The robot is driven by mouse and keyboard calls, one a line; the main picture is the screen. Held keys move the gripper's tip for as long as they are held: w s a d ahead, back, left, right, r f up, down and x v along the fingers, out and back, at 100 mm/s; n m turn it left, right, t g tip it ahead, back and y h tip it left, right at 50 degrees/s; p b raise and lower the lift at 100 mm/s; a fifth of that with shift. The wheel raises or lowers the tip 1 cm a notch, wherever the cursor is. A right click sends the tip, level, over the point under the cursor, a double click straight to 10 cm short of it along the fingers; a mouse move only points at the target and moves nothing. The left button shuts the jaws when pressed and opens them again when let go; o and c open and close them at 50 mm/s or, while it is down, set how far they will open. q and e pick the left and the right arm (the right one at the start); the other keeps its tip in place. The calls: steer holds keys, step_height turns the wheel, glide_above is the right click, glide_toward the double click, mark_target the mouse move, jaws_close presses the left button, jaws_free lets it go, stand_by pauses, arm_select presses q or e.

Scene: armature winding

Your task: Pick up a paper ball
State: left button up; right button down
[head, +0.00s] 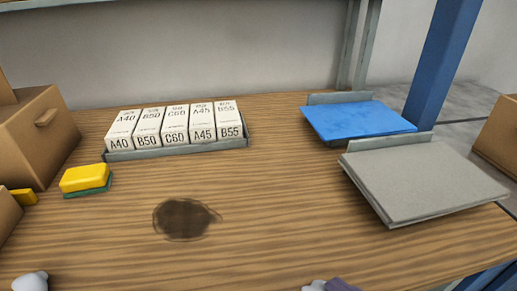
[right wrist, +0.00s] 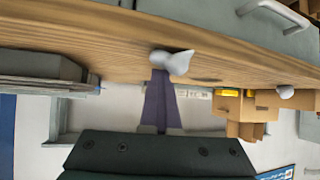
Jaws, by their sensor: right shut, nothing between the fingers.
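A crumpled white paper ball (head: 314,286) shows at the bottom edge of the head view, partly cut off. The tip of my right gripper (head: 341,286) is right beside it, dark purple. In the right wrist view the same paper ball (right wrist: 171,63) sits at the tips of the shut purple fingers of my right gripper (right wrist: 159,75). Nothing is between the fingers; I cannot tell whether they touch the ball. A second white paper ball (head: 30,281) lies at the lower left, and it also shows in the right wrist view (right wrist: 285,92). My left gripper is not in view.
A tray (head: 180,152) of labelled white boxes (head: 174,127) stands at the back. A yellow and green sponge (head: 86,179), cardboard boxes (head: 35,135) and a dark stain (head: 184,218) are left. Blue (head: 358,119) and grey (head: 425,183) stacks lie right.

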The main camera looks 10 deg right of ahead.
steer(key=shift+s+f, duration=0.2)
steer(key=shift+s, duration=0.05)
steer(key=shift+r+p, duration=0.9)
steer(key=shift+p, duration=0.1)
